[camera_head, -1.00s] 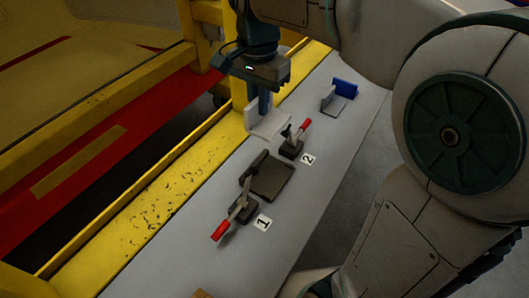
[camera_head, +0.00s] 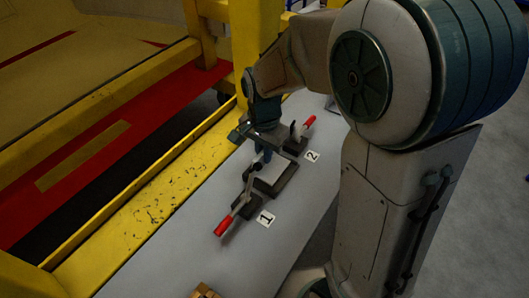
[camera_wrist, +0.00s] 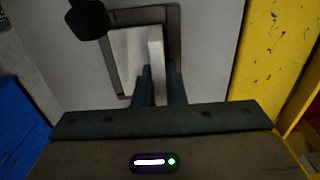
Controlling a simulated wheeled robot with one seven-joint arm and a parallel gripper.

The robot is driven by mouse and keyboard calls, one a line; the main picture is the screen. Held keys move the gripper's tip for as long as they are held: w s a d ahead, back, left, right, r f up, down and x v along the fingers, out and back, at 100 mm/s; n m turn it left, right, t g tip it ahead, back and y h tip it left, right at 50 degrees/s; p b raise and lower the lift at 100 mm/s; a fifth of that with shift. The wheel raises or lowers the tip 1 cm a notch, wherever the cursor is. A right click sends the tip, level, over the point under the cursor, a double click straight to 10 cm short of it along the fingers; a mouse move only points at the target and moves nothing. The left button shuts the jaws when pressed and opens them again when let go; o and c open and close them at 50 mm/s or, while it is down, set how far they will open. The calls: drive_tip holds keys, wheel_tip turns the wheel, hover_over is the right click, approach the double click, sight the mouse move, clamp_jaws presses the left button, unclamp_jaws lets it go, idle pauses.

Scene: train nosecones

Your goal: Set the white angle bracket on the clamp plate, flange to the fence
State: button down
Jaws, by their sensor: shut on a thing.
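The white angle bracket (camera_head: 267,171) is over the dark clamp plate (camera_head: 276,187). In the wrist view the bracket's upright flange (camera_wrist: 156,50) stands between my fingers, and its flat leg (camera_wrist: 127,58) extends left within the outline of the plate (camera_wrist: 174,25). The flange is on the fence side of the plate, towards the yellow beam. My gripper (camera_wrist: 160,85) is shut on the flange; in the head view my gripper (camera_head: 263,154) hides much of the bracket and the fence. I cannot tell whether the bracket touches the plate or the fence.
Red-handled clamps flank the plate: clamp 1 (camera_head: 226,225) in front and clamp 2 (camera_head: 308,122) behind. A black clamp tip (camera_wrist: 88,18) is left of the bracket in the wrist view. A blue object (camera_wrist: 18,118) lies at left. The yellow beam (camera_wrist: 268,50) is at right.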

drive_tip(key=shift+f, duration=0.25)
drive_tip(key=shift+f, duration=0.2)
drive_tip(key=c, duration=1.5)
unclamp_jaws()
drive_tip(key=shift+r, duration=0.15)
